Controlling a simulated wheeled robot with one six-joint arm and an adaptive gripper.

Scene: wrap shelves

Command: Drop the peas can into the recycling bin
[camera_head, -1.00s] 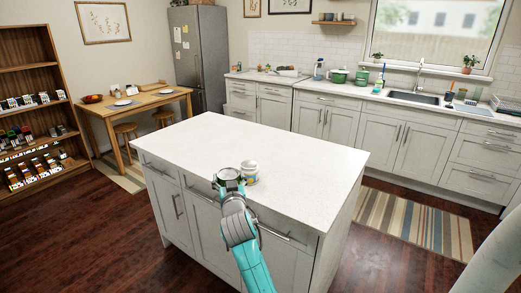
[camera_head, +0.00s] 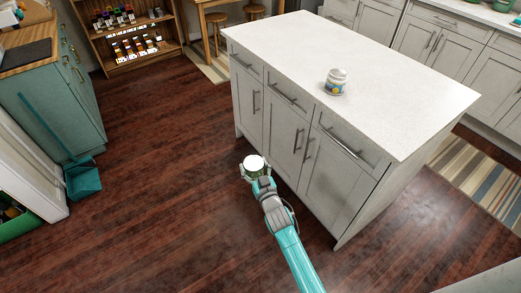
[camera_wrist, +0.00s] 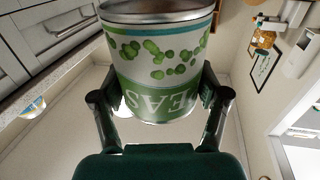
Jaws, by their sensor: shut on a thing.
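The peas can (camera_wrist: 165,60) fills the top middle of the wrist view, a metal can with a green and white label showing peas and upside-down letters. My gripper (camera_wrist: 160,98) is shut on it, one finger on each side. In the head view my gripper (camera_head: 253,174) holds the can (camera_head: 255,162), its pale end facing up, in front of the island and above the dark wood floor. A green open container (camera_head: 20,226) with things inside is cut off at the left edge of the head view. I cannot tell whether it is the recycling bin.
A teal dustpan (camera_head: 83,180) and a teal cabinet (camera_head: 62,95) are at the left. A wooden shelf (camera_head: 132,60) stands behind. The floor between is clear.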

